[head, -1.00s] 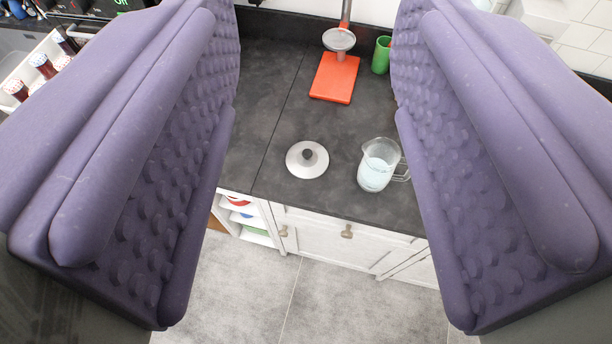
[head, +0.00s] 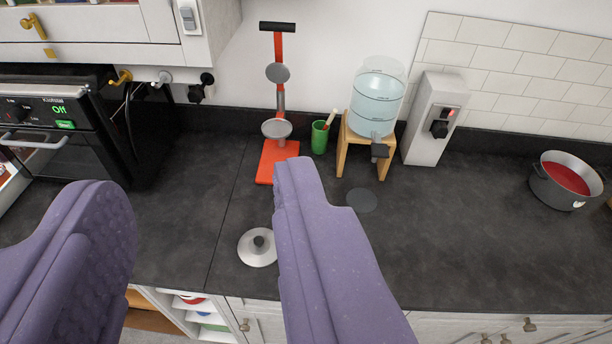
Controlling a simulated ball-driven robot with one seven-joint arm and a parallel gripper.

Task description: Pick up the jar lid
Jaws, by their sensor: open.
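The jar lid (head: 258,247) is a round, pale grey lid with a dark knob. It lies knob up on the dark countertop, near its front edge. My gripper (head: 198,180) is open, with its two purple padded fingers wide apart and nothing held between them. In the picture the lid shows between the fingers, close beside the right finger, which may hide a little of its right edge. How high the fingers are above the counter is hard to tell.
An orange press stand (head: 280,150), a green cup (head: 320,137) and a water dispenser on a wooden stand (head: 375,110) stand along the back. An oven (head: 60,130) is at left, a pot of red liquid (head: 566,180) at far right. Counter left of the lid is clear.

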